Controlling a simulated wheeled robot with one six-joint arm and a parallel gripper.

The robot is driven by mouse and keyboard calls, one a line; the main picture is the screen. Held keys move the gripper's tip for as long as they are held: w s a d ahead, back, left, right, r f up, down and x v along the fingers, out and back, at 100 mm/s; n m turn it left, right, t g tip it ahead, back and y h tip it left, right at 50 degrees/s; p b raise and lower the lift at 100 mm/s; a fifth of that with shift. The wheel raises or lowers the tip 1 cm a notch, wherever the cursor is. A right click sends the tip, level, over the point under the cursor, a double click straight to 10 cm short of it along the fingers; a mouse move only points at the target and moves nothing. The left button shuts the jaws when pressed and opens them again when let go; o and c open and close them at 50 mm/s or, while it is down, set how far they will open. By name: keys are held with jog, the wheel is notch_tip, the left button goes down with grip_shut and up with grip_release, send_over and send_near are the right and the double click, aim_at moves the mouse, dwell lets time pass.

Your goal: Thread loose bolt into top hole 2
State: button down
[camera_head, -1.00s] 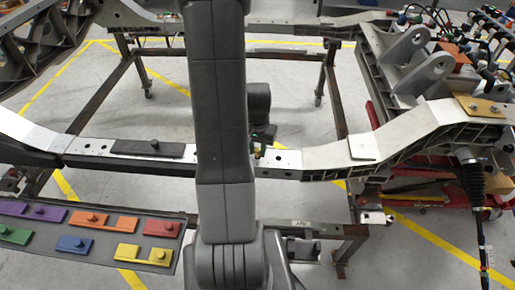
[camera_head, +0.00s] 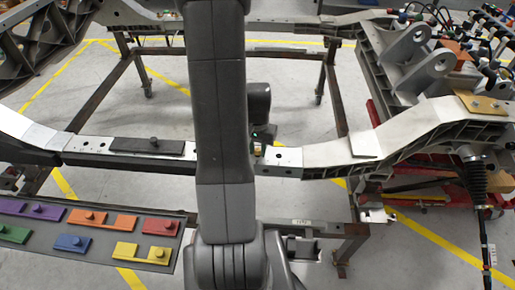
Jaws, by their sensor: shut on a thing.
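The near chassis rail runs across the view, with a bright metal plate (camera_head: 285,157) that has small dark holes in its top face, just right of my arm. My gripper (camera_head: 259,146) is mostly hidden behind my arm, low over the rail beside this plate. It is shut on a small brass-coloured piece, seemingly the loose bolt (camera_head: 258,151), at the plate's left end. I cannot tell whether the bolt's tip is in a hole or above it. The hole numbers cannot be read.
A black plate with a bolt head (camera_head: 154,142) lies on the rail to the left. A grey tray (camera_head: 187,222) with coloured blocks stands at front left. A bracket with two lugs (camera_head: 422,62) and cables crowd the right. The floor inside the frame is clear.

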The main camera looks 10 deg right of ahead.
jog(key=n, duration=0.2)
jog(key=n+b, duration=0.1)
jog(key=n, duration=0.2)
jog(key=shift+s+f+n, duration=0.15)
jog(key=shift+f+n, duration=0.05)
jog(key=shift+n, duration=0.1)
jog(key=n, duration=0.4)
jog(key=shift+n, duration=0.4)
